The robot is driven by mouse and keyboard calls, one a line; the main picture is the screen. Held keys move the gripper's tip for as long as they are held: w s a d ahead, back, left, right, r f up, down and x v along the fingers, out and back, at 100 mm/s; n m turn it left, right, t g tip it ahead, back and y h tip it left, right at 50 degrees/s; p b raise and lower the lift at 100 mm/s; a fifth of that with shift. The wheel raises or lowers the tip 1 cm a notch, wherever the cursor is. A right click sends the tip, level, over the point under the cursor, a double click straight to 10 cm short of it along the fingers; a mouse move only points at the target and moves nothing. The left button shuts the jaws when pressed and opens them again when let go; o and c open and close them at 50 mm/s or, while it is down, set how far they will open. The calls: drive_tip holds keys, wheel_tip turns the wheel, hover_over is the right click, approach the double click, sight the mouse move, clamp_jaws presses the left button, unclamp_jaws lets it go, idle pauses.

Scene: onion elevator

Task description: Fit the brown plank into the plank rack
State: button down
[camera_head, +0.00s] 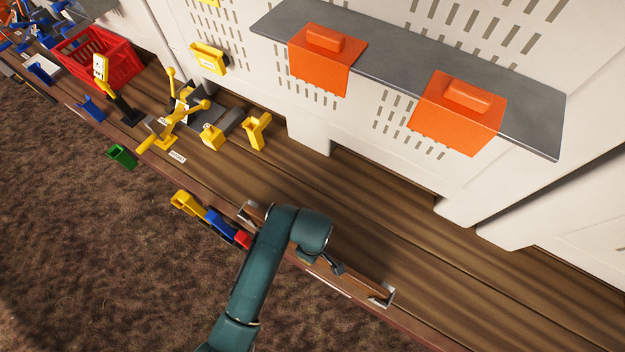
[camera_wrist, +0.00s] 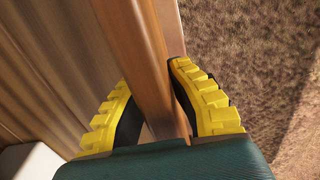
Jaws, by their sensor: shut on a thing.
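The brown plank (camera_wrist: 143,55) runs lengthwise between the yellow-padded fingers of my gripper (camera_wrist: 150,78) in the wrist view. My gripper is shut on it. In the head view, part of the plank (camera_head: 352,285) shows along the bench's front edge, right of my green arm; its middle is hidden by the arm. The plank rack shows as a metal bracket (camera_head: 387,296) at the right end and another bracket (camera_head: 248,210) at the left. The plank lies in line between them. I cannot tell whether it is fully seated.
Yellow, blue and red holders (camera_head: 212,220) hang on the front edge left of my arm. Yellow levers (camera_head: 170,125) and a red crate (camera_head: 105,55) stand farther left. Orange covers (camera_head: 325,60) sit on a grey shelf (camera_head: 390,65) above. The wooden bench (camera_head: 480,265) is clear at right.

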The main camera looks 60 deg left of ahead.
drive_tip(key=shift+f, duration=0.1)
drive_tip(key=c, duration=1.1)
unclamp_jaws()
drive_tip(key=shift+f, duration=0.1)
wheel_tip(320, 180, up, 12)
drive_tip(key=shift+w+r, duration=0.1)
